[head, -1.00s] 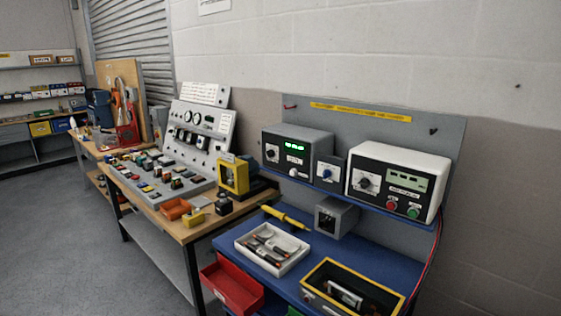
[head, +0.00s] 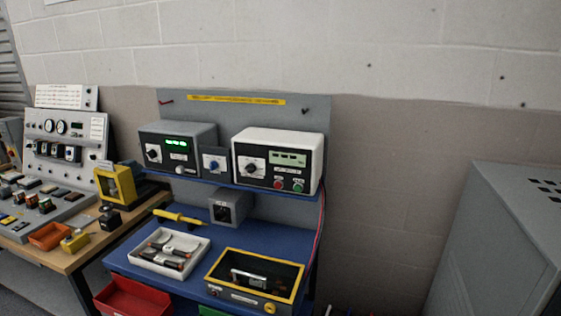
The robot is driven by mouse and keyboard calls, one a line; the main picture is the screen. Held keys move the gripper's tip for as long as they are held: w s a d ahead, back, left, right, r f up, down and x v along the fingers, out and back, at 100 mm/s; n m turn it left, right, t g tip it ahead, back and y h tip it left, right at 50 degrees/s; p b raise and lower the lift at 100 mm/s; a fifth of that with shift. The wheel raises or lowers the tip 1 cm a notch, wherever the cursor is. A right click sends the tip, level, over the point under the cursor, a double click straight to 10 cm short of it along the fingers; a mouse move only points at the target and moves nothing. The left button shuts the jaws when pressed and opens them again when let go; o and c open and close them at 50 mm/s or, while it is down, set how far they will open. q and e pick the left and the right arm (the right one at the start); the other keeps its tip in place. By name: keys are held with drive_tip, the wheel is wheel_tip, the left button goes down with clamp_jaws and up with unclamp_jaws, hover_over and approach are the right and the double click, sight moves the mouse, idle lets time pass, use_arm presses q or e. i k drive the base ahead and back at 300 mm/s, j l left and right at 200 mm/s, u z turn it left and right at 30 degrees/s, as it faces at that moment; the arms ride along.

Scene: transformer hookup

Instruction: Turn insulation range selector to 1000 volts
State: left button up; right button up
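A white-cased instrument (head: 278,160) with a pale display and a red and a green button stands on the blue shelf. A selector knob (head: 252,168) is on the left of its dark front. A grey instrument (head: 178,148) with a lit green display stands to its left, with its own knob (head: 153,152). Between them is a small box with a blue knob (head: 213,165). The lettering and knob settings are too small to read, so I cannot tell which knob is the insulation range selector. Neither of my grippers is in view.
Below the shelf, a blue bench (head: 218,240) holds a white tray (head: 143,262) of probes, a yellow-rimmed box (head: 215,272), a yellow tool (head: 178,217) and a small grey box (head: 229,206). A wooden bench with a control panel (head: 80,128) is left. A grey cabinet (head: 500,240) stands right.

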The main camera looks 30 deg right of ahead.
sight(250, 167)
drive_tip(key=j+z, duration=0.15)
drive_tip(key=z, duration=0.25)
drive_tip(key=i+j+z, duration=0.1)
drive_tip(key=z, duration=0.25)
drive_tip(key=j+z, duration=0.45)
drive_tip(key=j, duration=0.7)
drive_tip(key=i+j, duration=0.05)
